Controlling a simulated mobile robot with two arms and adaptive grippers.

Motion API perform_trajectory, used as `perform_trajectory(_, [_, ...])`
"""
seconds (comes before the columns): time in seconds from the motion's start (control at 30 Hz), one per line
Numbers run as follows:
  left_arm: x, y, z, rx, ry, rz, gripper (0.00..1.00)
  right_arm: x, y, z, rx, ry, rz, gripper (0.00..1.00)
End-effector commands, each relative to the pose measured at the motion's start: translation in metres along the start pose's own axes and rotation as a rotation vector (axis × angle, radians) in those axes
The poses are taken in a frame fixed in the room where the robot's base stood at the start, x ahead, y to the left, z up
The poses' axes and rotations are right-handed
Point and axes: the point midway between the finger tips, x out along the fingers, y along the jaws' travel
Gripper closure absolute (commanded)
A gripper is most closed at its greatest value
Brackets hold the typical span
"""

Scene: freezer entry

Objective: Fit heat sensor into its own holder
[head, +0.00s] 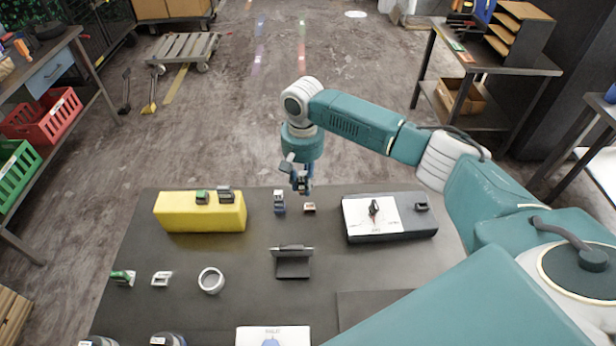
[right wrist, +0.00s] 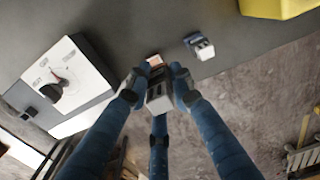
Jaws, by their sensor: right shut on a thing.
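My right gripper (head: 302,188) is above the far edge of the dark table. In the right wrist view its fingers (right wrist: 157,92) are shut on a small grey block with dark slots (right wrist: 158,103), which may be the heat sensor; no label on it can be read. A small orange-and-white piece (head: 309,208) is on the table just below the gripper; it also shows past the held block in the right wrist view (right wrist: 155,61). I cannot tell whether this piece is the holder, or whether it touches the block. My left gripper is out of view.
A blue-grey piece with a white top (head: 279,202) stands just left. A yellow block (head: 200,213) carries two small parts. A panel box with a dial (head: 388,217) is right. A dark stand (head: 292,264) and a grey ring (head: 211,280) are nearer. Bare table lies between.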

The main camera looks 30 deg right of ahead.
Motion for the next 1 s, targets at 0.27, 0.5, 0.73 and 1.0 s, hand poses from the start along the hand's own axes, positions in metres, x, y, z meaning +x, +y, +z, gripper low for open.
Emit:
perform_trajectory(0.27, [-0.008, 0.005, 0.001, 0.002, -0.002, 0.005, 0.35, 0.027, 0.021, -0.013, 0.042, 0.001, -0.003, 1.00])
perform_trajectory(0.5, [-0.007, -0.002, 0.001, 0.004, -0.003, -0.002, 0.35, 0.027, 0.020, -0.013, 0.042, 0.001, -0.003, 1.00])
perform_trajectory(0.73, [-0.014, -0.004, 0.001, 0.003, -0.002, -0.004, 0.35, 0.025, 0.020, -0.013, 0.041, 0.000, -0.002, 1.00])
perform_trajectory(1.0, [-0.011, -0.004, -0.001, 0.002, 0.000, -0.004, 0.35, 0.044, 0.021, -0.012, 0.039, -0.001, -0.002, 1.00])
